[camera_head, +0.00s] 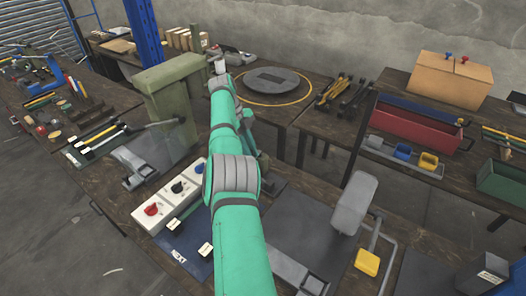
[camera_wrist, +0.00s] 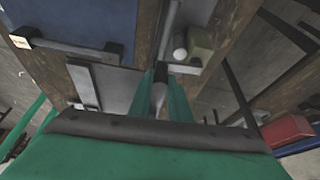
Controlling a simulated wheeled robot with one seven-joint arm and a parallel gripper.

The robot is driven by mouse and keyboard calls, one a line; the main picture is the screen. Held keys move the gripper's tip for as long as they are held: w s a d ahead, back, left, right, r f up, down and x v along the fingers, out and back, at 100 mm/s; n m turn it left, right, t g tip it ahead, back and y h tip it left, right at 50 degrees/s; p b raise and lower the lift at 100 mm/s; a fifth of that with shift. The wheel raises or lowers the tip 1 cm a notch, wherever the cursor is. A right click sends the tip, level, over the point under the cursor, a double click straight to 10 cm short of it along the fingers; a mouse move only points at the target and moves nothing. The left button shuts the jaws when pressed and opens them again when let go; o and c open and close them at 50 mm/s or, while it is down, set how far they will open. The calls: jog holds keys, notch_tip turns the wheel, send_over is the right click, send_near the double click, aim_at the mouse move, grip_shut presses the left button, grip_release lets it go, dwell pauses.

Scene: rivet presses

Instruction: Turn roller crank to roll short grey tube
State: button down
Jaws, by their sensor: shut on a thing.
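In the wrist view, my gripper (camera_wrist: 162,74) has its two green fingers closed around a slim grey and dark handle (camera_wrist: 158,96), which looks like the roller crank's grip. A grey bar (camera_wrist: 170,14) runs above it towards the top edge. A pale green block (camera_wrist: 201,44) with a light round knob stands just right of the bar. In the head view, my green arm reaches over the middle bench and hides my gripper and most of the roller. I cannot make out the short grey tube in either view.
A green press (camera_head: 172,88) stands left of my arm, beside a white switch box (camera_head: 170,194). Behind are a round grey plate (camera_head: 272,80) and a red tray (camera_head: 415,128). Dark floor shows between benches.

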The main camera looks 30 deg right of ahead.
jog(key=shift+w+r, duration=0.1)
jog(key=shift+r, duration=0.05)
jog(key=shift+a, duration=0.1)
dwell(0.3)
jog(key=c, duration=1.6)
grip_release()
jog(key=shift+a, duration=0.1)
jog(key=shift+c, duration=0.2)
jog(key=shift+d, duration=0.2)
